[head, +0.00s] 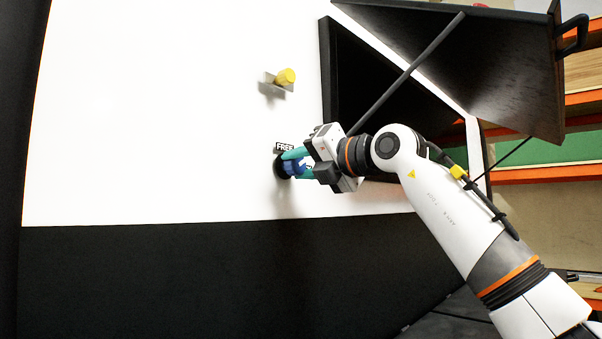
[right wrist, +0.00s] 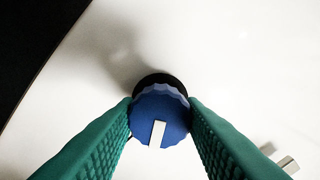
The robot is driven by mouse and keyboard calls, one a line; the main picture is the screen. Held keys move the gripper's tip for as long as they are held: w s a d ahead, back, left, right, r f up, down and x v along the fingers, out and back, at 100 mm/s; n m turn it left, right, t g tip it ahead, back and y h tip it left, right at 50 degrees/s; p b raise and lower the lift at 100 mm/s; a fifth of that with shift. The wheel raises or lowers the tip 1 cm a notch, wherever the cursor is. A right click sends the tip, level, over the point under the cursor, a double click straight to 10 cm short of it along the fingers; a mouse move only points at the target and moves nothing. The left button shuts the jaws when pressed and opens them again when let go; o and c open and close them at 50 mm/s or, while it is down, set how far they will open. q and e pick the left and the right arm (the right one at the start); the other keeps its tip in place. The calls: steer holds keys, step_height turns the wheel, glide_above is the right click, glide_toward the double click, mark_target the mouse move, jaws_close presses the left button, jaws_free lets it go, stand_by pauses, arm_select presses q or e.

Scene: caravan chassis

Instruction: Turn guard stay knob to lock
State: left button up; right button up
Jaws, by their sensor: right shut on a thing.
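The guard stay knob is a blue ridged knob (head: 294,167) on a black round base, mounted on the white panel (head: 150,120). A "FREE" label (head: 284,147) sits just above it in the head view. My right gripper (head: 292,162) reaches in from the right with its green fingers around the knob. In the right wrist view the knob (right wrist: 160,117) sits between the two green fingers (right wrist: 160,125), which press on its sides. A white pointer mark on its face points down, tilted slightly left, in that view. Any lock label is hidden. My left gripper is not in view.
A yellow knob on a grey bracket (head: 284,77) stands on the panel above the blue knob. A dark hatch door (head: 490,60) stands open at upper right, held by a grey stay rod (head: 410,73) close to my right arm. The panel's left side is clear.

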steer(key=m+b, duration=0.1)
steer(key=m, duration=0.2)
steer(key=shift+d+r+m, duration=0.1)
steer(key=shift+m, duration=0.2)
steer(key=shift+m+b, duration=0.7)
steer(key=shift+m, duration=0.8)
steer(key=o, duration=1)
steer(key=shift+s+d+f+b, duration=0.15)
steer(key=shift+f+b, duration=0.05)
steer(key=shift+b, duration=0.15)
steer(key=shift+r+b+v, duration=0.2)
steer(key=shift+b+v, duration=2.9)
steer(key=shift+v, duration=2.75)
